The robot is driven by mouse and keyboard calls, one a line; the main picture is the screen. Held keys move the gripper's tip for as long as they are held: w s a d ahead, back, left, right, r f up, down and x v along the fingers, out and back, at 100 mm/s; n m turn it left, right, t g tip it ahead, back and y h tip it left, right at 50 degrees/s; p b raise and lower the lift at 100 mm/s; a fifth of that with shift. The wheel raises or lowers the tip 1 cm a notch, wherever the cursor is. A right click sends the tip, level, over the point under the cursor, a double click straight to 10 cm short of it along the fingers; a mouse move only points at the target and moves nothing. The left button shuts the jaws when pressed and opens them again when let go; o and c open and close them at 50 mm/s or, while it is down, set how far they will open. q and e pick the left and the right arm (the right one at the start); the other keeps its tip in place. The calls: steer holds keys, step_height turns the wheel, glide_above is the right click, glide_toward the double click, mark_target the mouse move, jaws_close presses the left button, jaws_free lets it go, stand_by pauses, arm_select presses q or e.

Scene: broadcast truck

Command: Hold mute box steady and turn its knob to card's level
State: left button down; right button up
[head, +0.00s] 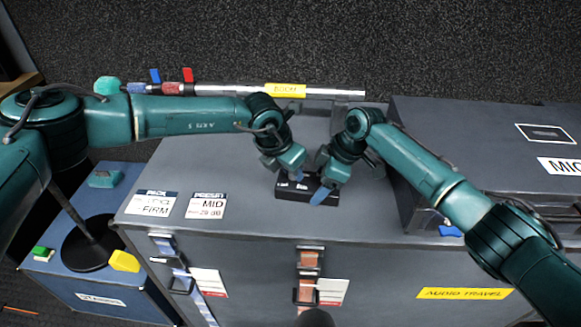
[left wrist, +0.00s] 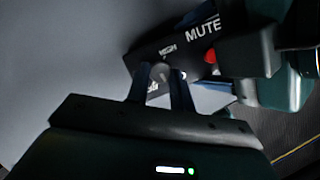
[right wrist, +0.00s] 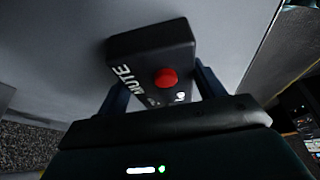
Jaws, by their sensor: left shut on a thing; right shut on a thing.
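The black mute box (head: 292,190) lies on the grey case top near its front edge. In the right wrist view the box (right wrist: 150,45) shows its MUTE lettering and red button (right wrist: 166,78); my right gripper (right wrist: 160,88) is shut across its sides. In the head view that gripper (head: 322,188) is at the box's right end. In the left wrist view my left gripper (left wrist: 157,78) is shut on the small grey knob (left wrist: 160,72), beside the printed HIGH. The knob's pointer is not readable. The PRESET card (head: 206,206) reads MID with a dB figure, left of the box.
A second card (head: 151,204) reading FIRM lies left of the PRESET card. A metal pole (head: 330,94) with a yellow tag lies behind. A raised grey case (head: 470,140) stands right. A blue case (head: 110,190) with a dark stand stands left.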

arm_select(q)
steer(key=shift+d+n+t+y, duration=0.1)
steer(key=shift+n+t+y, duration=0.3)
steer(key=shift+n, duration=1.2)
steer(key=c, duration=1.2)
jaws_free()
steer(key=v, duration=1.2)
steer(key=shift+d, duration=0.15)
